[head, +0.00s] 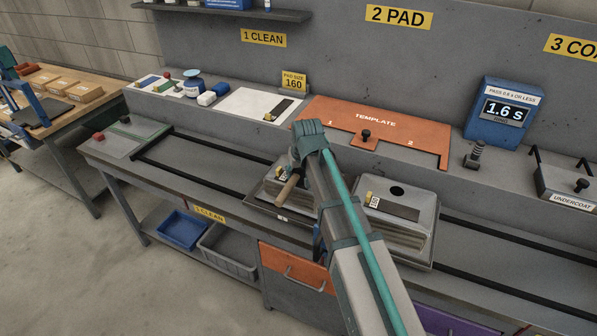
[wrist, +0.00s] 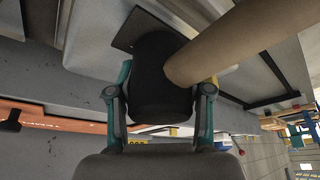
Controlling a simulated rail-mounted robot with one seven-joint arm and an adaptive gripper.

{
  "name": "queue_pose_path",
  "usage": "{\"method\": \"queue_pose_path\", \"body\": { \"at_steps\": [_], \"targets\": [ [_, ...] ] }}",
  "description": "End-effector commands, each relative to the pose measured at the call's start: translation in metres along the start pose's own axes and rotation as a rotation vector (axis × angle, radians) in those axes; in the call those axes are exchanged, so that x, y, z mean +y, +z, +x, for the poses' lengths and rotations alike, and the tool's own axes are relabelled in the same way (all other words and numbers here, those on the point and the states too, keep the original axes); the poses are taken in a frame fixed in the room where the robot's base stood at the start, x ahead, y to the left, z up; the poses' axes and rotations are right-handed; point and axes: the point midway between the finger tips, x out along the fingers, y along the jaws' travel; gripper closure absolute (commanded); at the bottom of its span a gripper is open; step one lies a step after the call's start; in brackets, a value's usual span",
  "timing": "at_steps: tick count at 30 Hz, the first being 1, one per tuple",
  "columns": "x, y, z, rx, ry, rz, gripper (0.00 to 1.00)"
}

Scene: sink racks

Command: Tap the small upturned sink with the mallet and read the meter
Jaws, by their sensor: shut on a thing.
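My gripper (wrist: 158,95) is shut on the mallet, with a teal finger on each side of its black head (wrist: 160,72). The mallet's wooden handle (wrist: 235,42) runs to the upper right in the wrist view; in the head view the handle (head: 287,189) points down-left over the left upturned sink (head: 268,190). That sink is partly hidden by my arm and looks the smaller one. A larger upturned sink (head: 425,215) with a drain hole and dark pad stands to its right. Contact between mallet and sink cannot be told. The blue meter (head: 503,112) reads 1.6 s, under "PASS 0.6 s OR LESS".
The sinks sit on a carriage on black rails (head: 490,270) along the bench. Behind is a ledge with the orange template (head: 420,133), a white sheet (head: 245,102), a bolt-like post (head: 475,154) and the undercoat box (head: 570,188). The rails are clear at the left.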

Motion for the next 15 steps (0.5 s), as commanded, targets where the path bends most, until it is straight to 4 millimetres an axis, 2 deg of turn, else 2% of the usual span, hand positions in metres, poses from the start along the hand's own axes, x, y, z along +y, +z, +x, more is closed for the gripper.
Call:
{"method": "queue_pose_path", "body": {
  "at_steps": [15],
  "targets": [
    [0.000, -0.012, -0.029, -0.001, 0.000, 0.000, 0.78]
  ]
}}
